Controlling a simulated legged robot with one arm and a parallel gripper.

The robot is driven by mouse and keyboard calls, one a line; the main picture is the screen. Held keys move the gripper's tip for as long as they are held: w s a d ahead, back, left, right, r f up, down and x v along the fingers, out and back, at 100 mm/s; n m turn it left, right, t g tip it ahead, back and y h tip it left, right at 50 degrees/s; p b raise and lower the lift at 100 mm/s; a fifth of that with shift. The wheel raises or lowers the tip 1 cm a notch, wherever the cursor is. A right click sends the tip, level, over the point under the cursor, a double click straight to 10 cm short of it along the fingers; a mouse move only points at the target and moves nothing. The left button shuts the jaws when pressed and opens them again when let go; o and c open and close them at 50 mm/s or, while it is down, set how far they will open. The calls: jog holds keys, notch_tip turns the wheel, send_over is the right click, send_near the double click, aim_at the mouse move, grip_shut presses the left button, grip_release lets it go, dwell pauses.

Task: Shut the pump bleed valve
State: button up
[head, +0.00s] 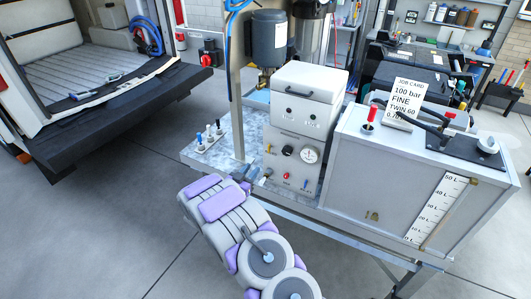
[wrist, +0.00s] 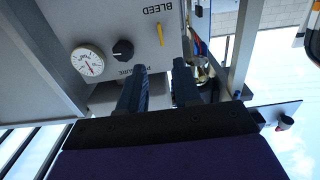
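The bleed valve shows in the wrist view as a small thin yellow lever (wrist: 160,34) on the pale pump panel, beside the word BLEED. In the head view a small yellow lever (head: 269,148) sits at the left of the panel, below the white box. My gripper (wrist: 160,66) has its two dark fingers apart, with nothing seen between them. In the wrist picture the lever lies just above the gap between the fingertips. I see no contact, but the exact distance is unclear. In the head view my arm hides most of my gripper.
A black knob (wrist: 123,50) and a pressure gauge (wrist: 88,60) are on the same panel. A metal post (head: 235,90) and small bottles (head: 209,134) stand left of the panel. A large tank (head: 375,180) stands right. The floor at lower left is clear.

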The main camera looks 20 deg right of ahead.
aim_at(270, 148)
jog(key=b+x, duration=0.1)
jog(key=x, duration=1.2)
jog(key=shift+w, duration=0.15)
grip_shut()
